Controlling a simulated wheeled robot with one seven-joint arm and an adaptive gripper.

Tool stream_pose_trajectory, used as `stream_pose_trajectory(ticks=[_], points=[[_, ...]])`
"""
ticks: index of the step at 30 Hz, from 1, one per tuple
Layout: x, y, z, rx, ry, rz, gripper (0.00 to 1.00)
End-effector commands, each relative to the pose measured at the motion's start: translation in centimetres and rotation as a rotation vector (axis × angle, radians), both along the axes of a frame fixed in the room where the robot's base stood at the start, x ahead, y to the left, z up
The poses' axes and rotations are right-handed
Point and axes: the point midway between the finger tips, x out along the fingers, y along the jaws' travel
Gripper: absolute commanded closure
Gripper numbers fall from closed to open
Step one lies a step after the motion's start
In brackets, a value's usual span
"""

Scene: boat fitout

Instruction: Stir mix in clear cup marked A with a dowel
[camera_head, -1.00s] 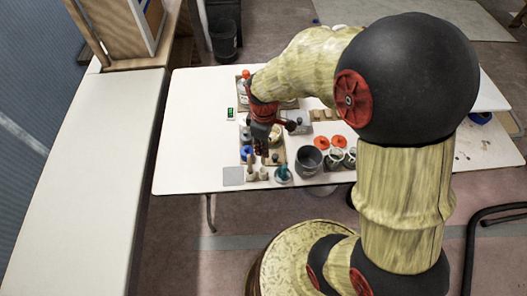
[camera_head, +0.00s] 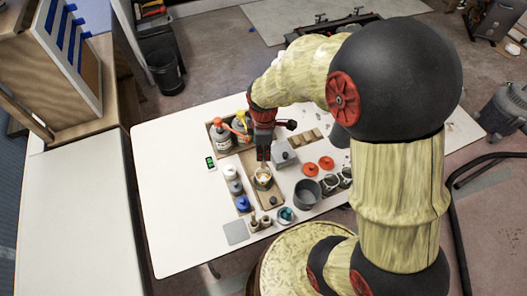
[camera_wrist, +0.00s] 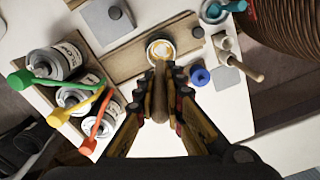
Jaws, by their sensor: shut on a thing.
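The clear cup (camera_head: 264,184) stands on a wooden board at the middle of the table. In the wrist view the cup (camera_wrist: 161,46) shows a white and amber swirl inside; no letter is readable. My gripper (camera_head: 263,158) is above the cup, pointing down. In the wrist view my gripper (camera_wrist: 161,84) is shut on a wooden dowel (camera_wrist: 160,72). The dowel's far end overlaps the cup's near rim; I cannot tell how deep it reaches. Other dowels (camera_wrist: 246,69) stand in a wooden holder to the right.
Pump cans (camera_head: 222,138) stand in a tray at the back left. A grey box (camera_head: 284,156) is right of the cup. A grey bucket (camera_head: 307,193), orange lids (camera_head: 310,169) and a cup with teal content (camera_head: 286,216) are right and front.

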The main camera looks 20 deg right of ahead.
Motion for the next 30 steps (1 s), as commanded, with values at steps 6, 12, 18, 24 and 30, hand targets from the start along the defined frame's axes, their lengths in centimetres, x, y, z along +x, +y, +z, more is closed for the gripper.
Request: stream_pose_trajectory(ticks=[6,12,18,24,30], points=[[0.0,0.0,-0.4,0.0,0.0,0.016,1.0],[0.0,0.0,-1.5,0.0,0.0,0.015,1.0],[0.0,0.0,-3.0,0.0,0.0,0.014,1.0],[0.0,0.0,-4.4,0.0,0.001,0.014,1.0],[0.0,0.0,-5.8,0.0,0.0,0.014,1.0]])
